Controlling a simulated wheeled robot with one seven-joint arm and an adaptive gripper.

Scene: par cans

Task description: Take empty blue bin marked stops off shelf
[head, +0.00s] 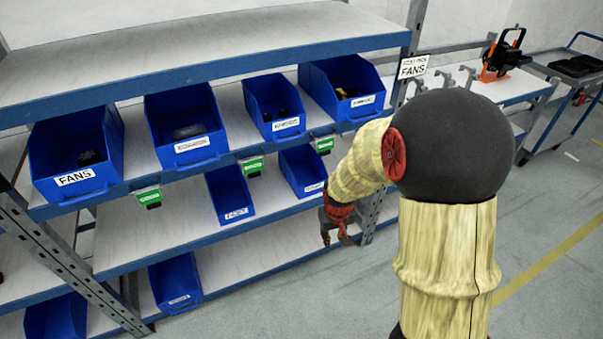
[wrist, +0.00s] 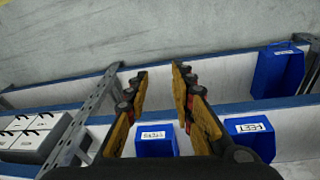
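On the middle shelf, a small blue bin (head: 302,168) stands at the right end. Its white label is too small to read surely in the head view; its inside looks empty as far as it shows.
A blue bin marked FEET (head: 229,190) stands left on the middle shelf. Larger filled bins, including FANS (head: 75,160), line the shelf above. Another blue bin (head: 175,282) sits below. A metal rack post (head: 372,215) is close to my gripper. Floor at right is open.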

